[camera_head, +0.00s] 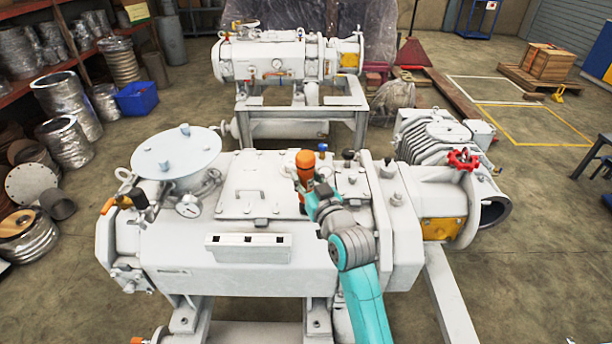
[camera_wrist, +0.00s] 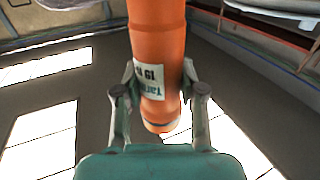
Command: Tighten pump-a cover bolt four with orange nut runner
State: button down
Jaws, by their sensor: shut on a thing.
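My gripper (camera_wrist: 158,95) is shut on the orange nut runner (camera_wrist: 157,50), whose body stands between the two fingers in the wrist view. A white label with print shows on the runner's side. In the head view the orange nut runner (camera_head: 305,160) stands upright over the top of the near white pump (camera_head: 170,255), by the right edge of a square cover plate (camera_head: 255,200). My gripper (camera_head: 309,190) is partly hidden behind my wrist there. The runner's lower end and the bolt under it are hidden or too small to tell.
A red handwheel (camera_head: 463,159) and a ribbed housing (camera_head: 440,140) sit at the pump's right end. A round lid (camera_head: 176,150) and a gauge (camera_head: 188,206) are at the left. A tray with square holes (camera_head: 248,248) lies in front. A second pump (camera_head: 270,58) stands behind.

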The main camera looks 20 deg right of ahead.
jog(key=shift+f, duration=0.3)
dwell(0.5)
jog(key=c, duration=1.2)
grip_release()
jog(key=shift+c, duration=0.2)
grip_shut()
